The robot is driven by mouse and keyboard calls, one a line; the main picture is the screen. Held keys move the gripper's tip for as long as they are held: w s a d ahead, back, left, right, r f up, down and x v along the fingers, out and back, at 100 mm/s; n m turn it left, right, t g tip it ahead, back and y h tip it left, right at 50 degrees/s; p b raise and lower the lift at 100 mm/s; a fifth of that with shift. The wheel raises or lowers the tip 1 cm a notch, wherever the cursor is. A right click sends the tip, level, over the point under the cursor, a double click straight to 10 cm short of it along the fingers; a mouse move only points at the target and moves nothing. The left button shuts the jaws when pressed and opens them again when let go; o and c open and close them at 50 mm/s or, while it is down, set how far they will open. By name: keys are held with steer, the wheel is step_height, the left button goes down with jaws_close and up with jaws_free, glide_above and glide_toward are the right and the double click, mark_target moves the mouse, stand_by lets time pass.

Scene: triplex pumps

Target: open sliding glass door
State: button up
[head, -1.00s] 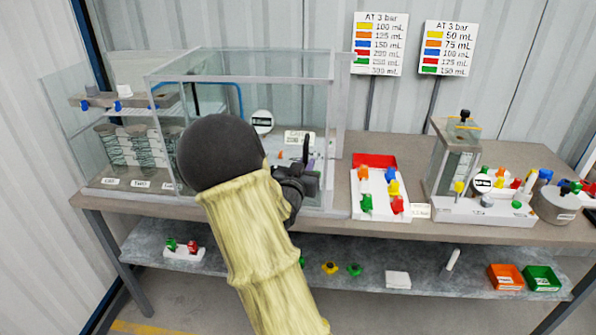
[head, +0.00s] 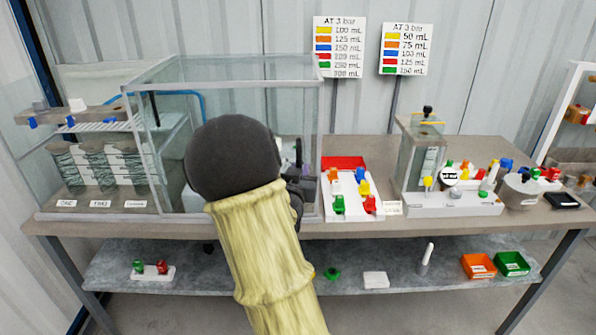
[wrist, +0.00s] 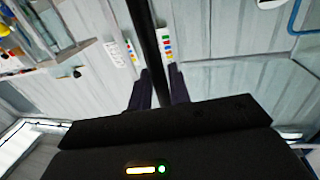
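The glass case (head: 225,72) stands on the left part of the bench, with clear panes in grey frames. Its front glass pane (head: 165,165) lies behind my arm, and the left part of the case front shows no pane before the racks. My gripper (head: 303,180) is at the right part of the case front, partly hidden by my arm. In the wrist view, the two dark fingers (wrist: 158,92) stand close on either side of a long black bar (wrist: 143,35), which looks like the door handle. The fingers appear shut on it.
Racks of stacked plates (head: 90,165) stand in the left of the case. A white tray with coloured parts (head: 352,205) and a clear pump unit (head: 425,155) stand to the right on the bench. A lower shelf (head: 215,272) holds small bins and parts.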

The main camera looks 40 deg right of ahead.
steer(key=shift+o, duration=1)
steer(key=shift+s, duration=0.1)
steer(key=b+v, duration=1.1)
steer(key=v, duration=0.6)
steer(key=shift+b, duration=0.3)
steer(key=shift+a, duration=0.1)
